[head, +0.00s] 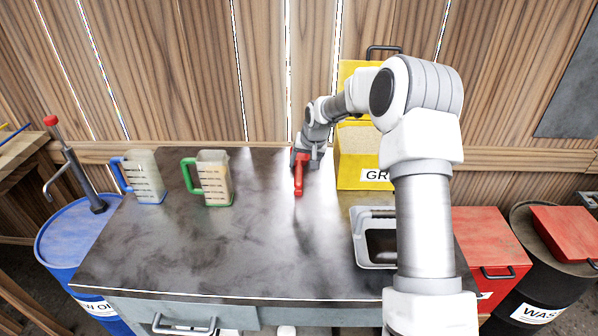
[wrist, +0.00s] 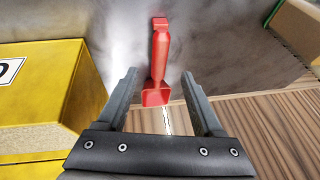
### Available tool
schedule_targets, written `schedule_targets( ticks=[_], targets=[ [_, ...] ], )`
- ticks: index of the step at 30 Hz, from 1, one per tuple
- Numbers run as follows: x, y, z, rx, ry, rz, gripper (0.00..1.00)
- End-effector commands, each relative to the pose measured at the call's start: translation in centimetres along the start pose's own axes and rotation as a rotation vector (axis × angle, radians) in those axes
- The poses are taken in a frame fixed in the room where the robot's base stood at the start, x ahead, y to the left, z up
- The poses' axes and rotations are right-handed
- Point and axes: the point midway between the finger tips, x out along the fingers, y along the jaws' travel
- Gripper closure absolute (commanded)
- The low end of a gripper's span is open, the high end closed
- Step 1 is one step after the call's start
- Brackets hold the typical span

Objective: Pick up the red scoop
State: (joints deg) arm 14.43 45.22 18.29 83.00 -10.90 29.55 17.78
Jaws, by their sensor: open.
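The red scoop (head: 299,176) is on the dark worktop (head: 270,235), left of the yellow box, with its far end close to my gripper (head: 306,157). In the wrist view, the red scoop (wrist: 159,58) runs lengthwise, with a wider block at its near end. My gripper (wrist: 160,75) is open, and its two fingers lie on either side of the scoop with visible gaps. The scoop's far end reaches beyond the fingertips. I cannot tell the exact height of the fingers over the worktop.
A yellow box (head: 358,174) stands right of the scoop, close to my gripper; its yellow side (wrist: 50,95) fills the wrist view's left. A grey tray (head: 362,250) lies in front of it. Green-handled (head: 214,180) and blue-handled (head: 145,180) jugs stand left. The front-middle worktop is clear.

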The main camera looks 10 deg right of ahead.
Motion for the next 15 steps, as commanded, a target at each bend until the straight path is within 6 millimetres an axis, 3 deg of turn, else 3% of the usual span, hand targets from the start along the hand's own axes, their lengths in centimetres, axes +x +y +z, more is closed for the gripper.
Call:
schedule_targets(
  ticks=[3,8,15],
  targets=[
    [1.5,-0.1,0.0,0.001,-0.001,-0.001,0.32],
    [2.3,-0.1,0.0,0.0,0.001,-0.001,0.32],
    [5.6,0.1,0.2,0.0,-0.002,0.0,0.32]
  ],
)
